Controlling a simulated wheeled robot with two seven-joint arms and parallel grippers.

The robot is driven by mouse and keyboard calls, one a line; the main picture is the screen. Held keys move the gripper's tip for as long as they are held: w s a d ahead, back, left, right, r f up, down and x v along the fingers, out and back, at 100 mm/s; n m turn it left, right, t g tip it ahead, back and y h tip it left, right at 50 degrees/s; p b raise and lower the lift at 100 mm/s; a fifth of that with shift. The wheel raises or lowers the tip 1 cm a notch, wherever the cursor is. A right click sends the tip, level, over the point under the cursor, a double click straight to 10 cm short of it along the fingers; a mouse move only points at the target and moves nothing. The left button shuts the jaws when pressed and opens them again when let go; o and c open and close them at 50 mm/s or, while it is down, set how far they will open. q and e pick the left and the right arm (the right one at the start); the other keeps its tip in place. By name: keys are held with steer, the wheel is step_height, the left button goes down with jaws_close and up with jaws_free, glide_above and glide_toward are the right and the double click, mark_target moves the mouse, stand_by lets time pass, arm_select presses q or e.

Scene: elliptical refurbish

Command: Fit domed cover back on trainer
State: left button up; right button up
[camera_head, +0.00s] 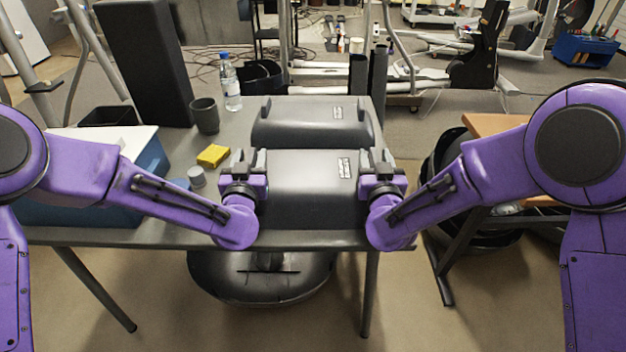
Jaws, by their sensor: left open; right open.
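A dark grey curved cover (310,190) with a white label lies on the grey table near its front edge. A second dark grey curved cover (310,125) lies just behind it. I cannot tell which of them the task means. My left gripper (243,160) is open at the left end of the nearer cover. My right gripper (379,160) is open at its right end. Whether the fingers touch the cover is hard to tell. A white and black elliptical trainer (478,58) stands on the floor at the back right.
On the table (225,135) stand a dark mug (205,115), a water bottle (230,85), a yellow sponge (213,156) and a small grey cylinder (196,176). A blue bin (150,160) is at the left. A large dark round part (262,277) is below the table.

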arm_select(q)
steer(key=shift+w, duration=0.15)
arm_select(e)
steer(key=shift+w, duration=0.2)
arm_select(q)
jaws_close()
arm_select(e)
jaws_close()
arm_select(q)
steer(key=shift+r, duration=0.15)
arm_select(e)
steer(key=shift+r, duration=0.15)
